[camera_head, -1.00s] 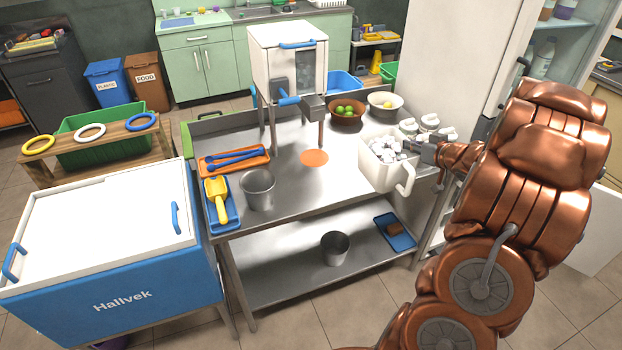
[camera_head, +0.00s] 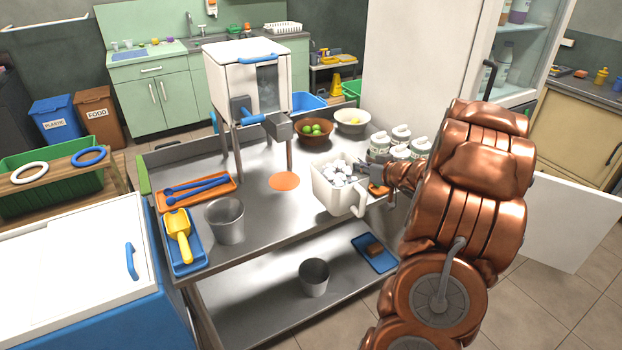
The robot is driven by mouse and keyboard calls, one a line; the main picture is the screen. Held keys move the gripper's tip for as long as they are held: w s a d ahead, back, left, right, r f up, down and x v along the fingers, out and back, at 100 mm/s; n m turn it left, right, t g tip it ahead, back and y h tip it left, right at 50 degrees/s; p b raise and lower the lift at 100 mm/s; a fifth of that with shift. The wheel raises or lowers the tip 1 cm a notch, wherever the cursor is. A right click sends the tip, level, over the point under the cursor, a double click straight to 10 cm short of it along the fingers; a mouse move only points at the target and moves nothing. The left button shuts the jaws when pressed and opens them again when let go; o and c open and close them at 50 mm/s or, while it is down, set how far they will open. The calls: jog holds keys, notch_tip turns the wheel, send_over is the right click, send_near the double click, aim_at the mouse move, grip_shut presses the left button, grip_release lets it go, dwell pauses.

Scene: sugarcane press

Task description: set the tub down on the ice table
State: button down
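The white tub (camera_head: 326,193) is full of pale ice chunks and is upright over the front right of the steel ice table (camera_head: 262,238). One loop handle shows on its front right side. My gripper (camera_head: 364,178) is at the tub's right rear side and appears shut on it; the fingertips are partly hidden by the tub and ice. I cannot tell whether the tub's base touches the table top. An orange disc (camera_head: 284,181) lies on the table just left of the tub.
A steel cup (camera_head: 225,222), yellow scoop (camera_head: 178,229) and orange tray (camera_head: 197,193) stand on the left. The white press (camera_head: 247,85) is behind. Bowls (camera_head: 314,133) and white-lidded jars (camera_head: 400,137) are close behind the tub and gripper. Bare steel lies front centre.

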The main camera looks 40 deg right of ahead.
aim_at(326, 170)
jog(key=w+a, duration=0.2)
jog(key=w, duration=0.1)
jog(key=w+a, duration=0.2)
jog(key=w, duration=0.2)
jog(key=w+a+f+p, duration=0.1)
jog(key=w+a, duration=0.1)
jog(key=w, duration=0.2)
jog(key=shift+w, duration=0.2)
jog(key=shift+d+f, duration=0.1)
jog(key=shift+f, duration=1.8)
jog(key=c, duration=1.3)
grip_release()
jog(key=shift+f, duration=0.1)
jog(key=shift+r, duration=0.2)
jog(key=shift+s+r, duration=0.15)
jog(key=shift+s, duration=0.4)
jog(key=b+v, duration=0.1)
jog(key=v, duration=1)
jog(key=shift+w, duration=0.1)
